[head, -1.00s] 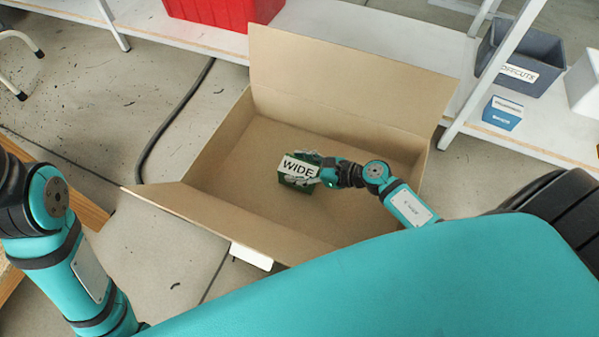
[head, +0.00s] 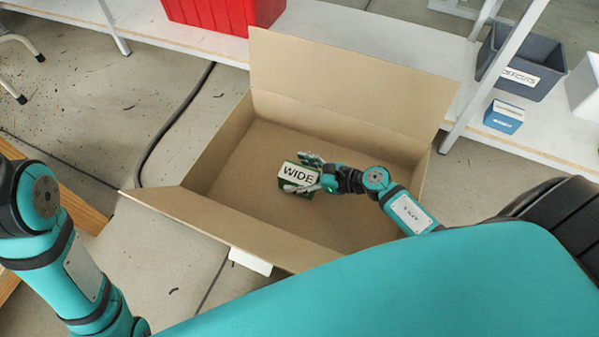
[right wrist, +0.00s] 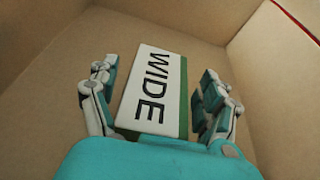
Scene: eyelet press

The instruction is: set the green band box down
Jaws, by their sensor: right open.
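The green band box (head: 296,173), with a white top lettered WIDE, lies inside a large open cardboard box (head: 345,85), near the middle of its floor. My right gripper (head: 308,173) is open with its fingers on either side of the green box. In the right wrist view the green box (right wrist: 152,95) sits between the two spread fingers, with a gap showing on both sides. It appears to rest on the cardboard floor. My left arm shows at the left, but its gripper is out of frame.
The cardboard walls and raised flaps surround my right gripper. Bare cardboard floor lies around the green box. Behind stands a white shelf (head: 400,45) with a red bin (head: 222,12), a grey offcuts bin (head: 522,65) and a small blue box (head: 504,117). A dark cable (head: 165,127) lies on the floor.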

